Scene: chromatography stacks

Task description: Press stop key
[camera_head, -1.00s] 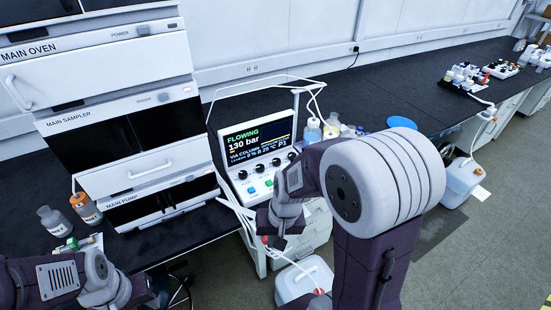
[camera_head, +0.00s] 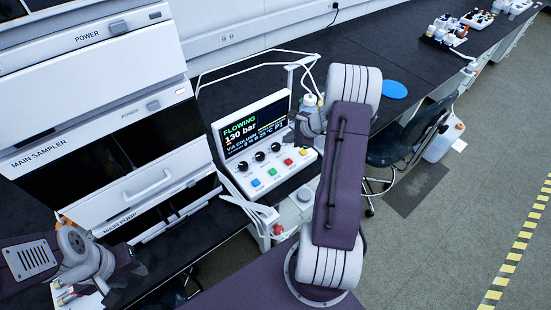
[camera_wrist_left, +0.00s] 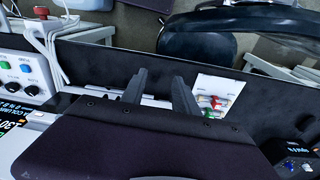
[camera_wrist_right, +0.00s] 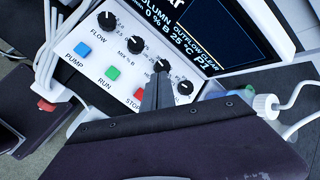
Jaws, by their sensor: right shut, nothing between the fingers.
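The control console (camera_head: 245,178) stands on the bench, its screen (camera_head: 252,128) reading "FLOWING" and 130 bar. Its front panel has black knobs and a row of coloured keys. The red stop key (camera_head: 288,161) lies between a green run key (camera_head: 271,171) and a yellow key (camera_head: 303,151). In the right wrist view, the red stop key (camera_wrist_right: 139,93) shows just left of my right gripper (camera_wrist_right: 160,76), which is shut and empty; contact cannot be told. The fingers partly hide the panel. My left gripper (camera_wrist_left: 160,76) is open and empty, away from the console at lower left.
Stacked instrument modules (camera_head: 100,90) stand left of the console. White tubing (camera_head: 250,208) hangs at the console's left front corner. A chair (camera_head: 410,140) and a blue disc (camera_head: 394,90) are to the right. Bottles (camera_head: 440,28) stand farther along the bench.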

